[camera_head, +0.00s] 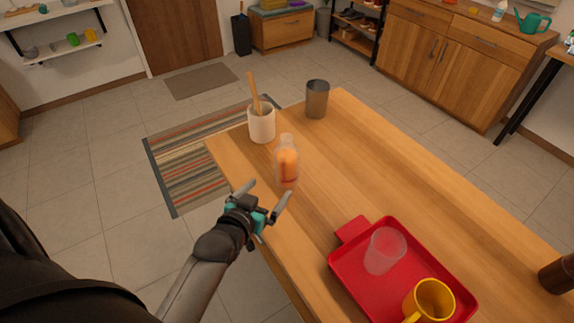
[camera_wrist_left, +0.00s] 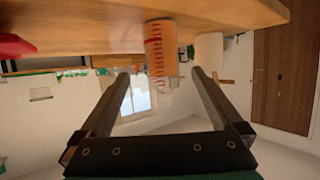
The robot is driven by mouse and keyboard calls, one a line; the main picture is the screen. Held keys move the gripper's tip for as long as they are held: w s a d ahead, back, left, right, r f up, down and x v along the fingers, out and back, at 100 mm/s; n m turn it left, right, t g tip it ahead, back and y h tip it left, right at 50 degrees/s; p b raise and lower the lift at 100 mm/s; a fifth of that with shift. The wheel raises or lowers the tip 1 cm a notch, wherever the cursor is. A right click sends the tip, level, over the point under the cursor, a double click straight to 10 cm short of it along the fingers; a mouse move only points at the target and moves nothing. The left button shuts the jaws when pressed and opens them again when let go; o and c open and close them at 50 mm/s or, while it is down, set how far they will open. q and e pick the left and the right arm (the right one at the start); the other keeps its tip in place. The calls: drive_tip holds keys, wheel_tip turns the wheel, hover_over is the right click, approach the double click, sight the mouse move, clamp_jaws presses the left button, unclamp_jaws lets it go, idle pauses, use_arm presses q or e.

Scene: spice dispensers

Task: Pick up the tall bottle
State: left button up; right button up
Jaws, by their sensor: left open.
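The tall bottle (camera_head: 287,165) is clear with orange contents and stands upright on the wooden table (camera_head: 350,150) near its left edge. My left gripper (camera_head: 268,196) is open and empty, just in front of the bottle and apart from it. In the left wrist view, which looks upside down, the bottle (camera_wrist_left: 161,50) shows beyond and between the two open fingers (camera_wrist_left: 160,78). My right gripper is in neither view.
A white crock (camera_head: 261,125) with a wooden utensil and a grey metal cup (camera_head: 317,99) stand behind the bottle. A red tray (camera_head: 345,265) holds a clear cup (camera_head: 384,250) and a yellow mug (camera_head: 430,299). A dark brown object (camera_head: 557,275) stands at the right. The table's middle is clear.

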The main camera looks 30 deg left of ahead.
sight(283, 174)
use_arm(q)
drive_tip(key=b+x, duration=0.2)
drive_tip(key=x, duration=0.5)
drive_tip(key=shift+w+f, duration=0.2)
drive_tip(key=shift+w, duration=0.1)
drive_tip(key=shift+a+r+b+x, duration=0.15)
drive_tip(key=shift+b+x, duration=0.3)
drive_tip(key=shift+x, duration=0.95)
drive_tip(key=shift+a+r+b+x, duration=0.15)
drive_tip(key=shift+b+x, duration=0.25)
drive_tip(key=shift+x, duration=1.05)
drive_tip(key=shift+w+d, duration=0.1)
drive_tip(key=shift+r, duration=0.1)
clamp_jaws()
